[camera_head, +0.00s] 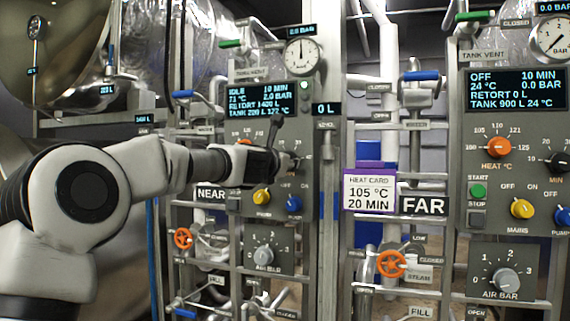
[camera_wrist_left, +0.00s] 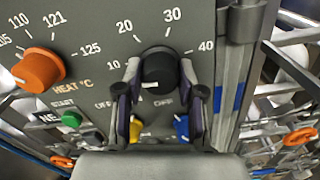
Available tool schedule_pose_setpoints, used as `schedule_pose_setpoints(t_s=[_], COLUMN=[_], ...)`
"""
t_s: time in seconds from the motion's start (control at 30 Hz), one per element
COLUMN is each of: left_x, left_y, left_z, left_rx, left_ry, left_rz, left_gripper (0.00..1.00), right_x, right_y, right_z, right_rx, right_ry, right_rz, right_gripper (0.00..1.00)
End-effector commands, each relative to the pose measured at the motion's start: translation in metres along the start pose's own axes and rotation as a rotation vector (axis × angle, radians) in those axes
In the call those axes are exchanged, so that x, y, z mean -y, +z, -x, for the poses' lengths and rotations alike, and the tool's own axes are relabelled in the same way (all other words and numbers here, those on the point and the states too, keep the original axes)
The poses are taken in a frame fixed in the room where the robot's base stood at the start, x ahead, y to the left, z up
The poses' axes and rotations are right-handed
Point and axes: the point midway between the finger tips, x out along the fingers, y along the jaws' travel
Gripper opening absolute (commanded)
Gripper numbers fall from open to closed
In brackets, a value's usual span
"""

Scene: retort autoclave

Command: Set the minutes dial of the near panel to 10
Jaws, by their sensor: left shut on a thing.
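The minutes dial is a black knob (camera_wrist_left: 158,70) on the near panel (camera_wrist_left: 85,18), with 10, 20, 30 and 40 around it in the left wrist view. My left gripper (camera_wrist_left: 159,82) has one finger on each side of the knob and is shut on it. A small white mark shows on the knob's lower left; its exact reading is unclear. In the head view my left gripper (camera_head: 283,160) reaches the near panel and mostly hides the dial. The near display (camera_head: 259,98) reads IDLE, 10 MIN. My right gripper is not in view.
An orange heat knob (camera_wrist_left: 39,70) and green start button (camera_wrist_left: 71,119) are left of the dial. A yellow knob (camera_head: 262,197) and blue knob (camera_head: 294,204) sit below. A vertical post (camera_wrist_left: 243,25) stands close right. The far panel (camera_head: 548,127) is farther right.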

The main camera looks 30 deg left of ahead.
Motion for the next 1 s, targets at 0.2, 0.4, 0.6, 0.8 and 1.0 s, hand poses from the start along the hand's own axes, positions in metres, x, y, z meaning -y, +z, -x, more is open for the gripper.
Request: schedule_pose_setpoints(t_s=[0.2, 0.4, 0.6, 0.8, 1.0], left_x=[-0.0006, -0.0007, -0.0007, -0.0004, -0.0002], left_y=[0.0014, 0.0015, 0.0013, 0.0007, 0.0003], left_z=[0.0002, 0.0002, 0.0002, 0.0001, 0.0000], left_rx=[0.002, 0.002, 0.002, 0.001, 0.000], left_ry=[0.001, 0.001, 0.001, 0.001, 0.000], left_rz=[0.026, 0.028, 0.027, 0.026, 0.026], left_gripper=[0.03, 0.03, 0.63, 0.63, 0.63], right_x=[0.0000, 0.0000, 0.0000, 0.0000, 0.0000], right_y=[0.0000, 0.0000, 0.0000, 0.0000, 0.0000], right_z=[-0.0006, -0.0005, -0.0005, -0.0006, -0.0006], right_rx=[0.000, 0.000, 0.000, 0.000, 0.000], right_ry=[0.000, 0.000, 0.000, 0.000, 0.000], right_rz=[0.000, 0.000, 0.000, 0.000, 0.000], right_gripper=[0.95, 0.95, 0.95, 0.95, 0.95])
